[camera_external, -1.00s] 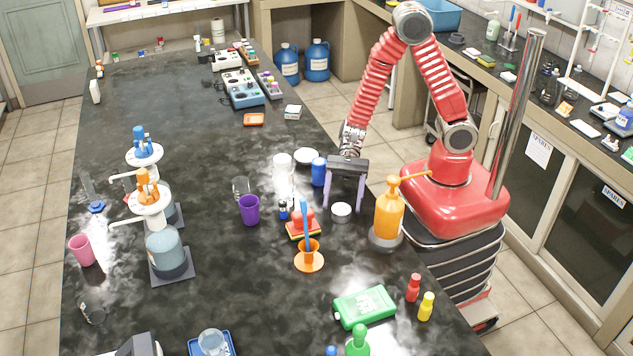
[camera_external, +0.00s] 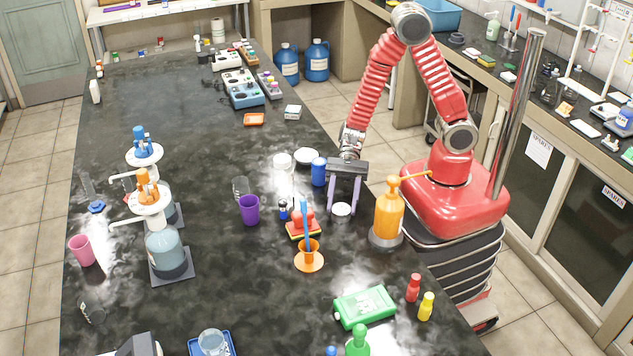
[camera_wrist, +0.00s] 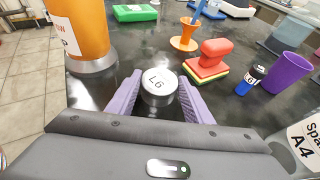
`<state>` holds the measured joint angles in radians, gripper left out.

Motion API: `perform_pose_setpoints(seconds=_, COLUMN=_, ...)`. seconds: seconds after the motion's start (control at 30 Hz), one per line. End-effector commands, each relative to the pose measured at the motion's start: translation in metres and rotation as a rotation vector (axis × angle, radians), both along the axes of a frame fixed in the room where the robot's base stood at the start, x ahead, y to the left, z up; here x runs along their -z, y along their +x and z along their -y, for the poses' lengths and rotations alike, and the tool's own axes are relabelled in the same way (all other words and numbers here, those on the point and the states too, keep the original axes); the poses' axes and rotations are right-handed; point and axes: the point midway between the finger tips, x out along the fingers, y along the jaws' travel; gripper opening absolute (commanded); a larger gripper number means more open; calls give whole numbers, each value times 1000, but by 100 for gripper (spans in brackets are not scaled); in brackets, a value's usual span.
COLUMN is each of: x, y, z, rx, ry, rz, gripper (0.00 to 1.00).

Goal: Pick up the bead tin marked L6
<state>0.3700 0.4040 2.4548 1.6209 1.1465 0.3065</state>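The bead tin marked L6 (camera_wrist: 159,84) is a small round tin with a white lid, upright on the dark bench. In the external view the tin (camera_external: 341,209) shows at the tips of my gripper. My gripper (camera_external: 342,209) points down with its two purple fingers on either side of the tin. In the wrist view my gripper (camera_wrist: 160,95) has one finger left and one right of the tin. The fingers are apart, with narrow gaps to the tin, and no firm contact shows.
An orange pump bottle (camera_external: 388,215) stands close to the right of my gripper. A blue can (camera_external: 318,172) and a white dish (camera_external: 306,157) are close on the left. A red-handled sponge block (camera_external: 302,227), purple cup (camera_external: 249,209) and orange holder (camera_external: 309,257) stand nearby.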

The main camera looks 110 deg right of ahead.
Motion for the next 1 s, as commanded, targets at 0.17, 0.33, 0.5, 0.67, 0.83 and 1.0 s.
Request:
perform_pose_setpoints(seconds=0.17, x=0, y=0, z=0, rx=0, ry=0, rz=0, gripper=32)
perform_pose_setpoints(seconds=0.33, x=0, y=0, z=0, rx=0, ry=0, rz=0, gripper=23)
perform_pose_setpoints(seconds=0.5, x=0, y=0, z=0, rx=0, ry=0, rz=0, gripper=23)
perform_pose_setpoints(seconds=0.67, x=-3, y=0, z=0, rx=1, ry=-1, rz=1, gripper=23)
perform_pose_setpoints(seconds=0.83, x=-14, y=0, z=0, rx=-1, ry=-1, rz=3, gripper=23)
perform_pose_setpoints(seconds=1.0, x=-32, y=1, z=0, rx=0, ry=-2, rz=5, gripper=23)
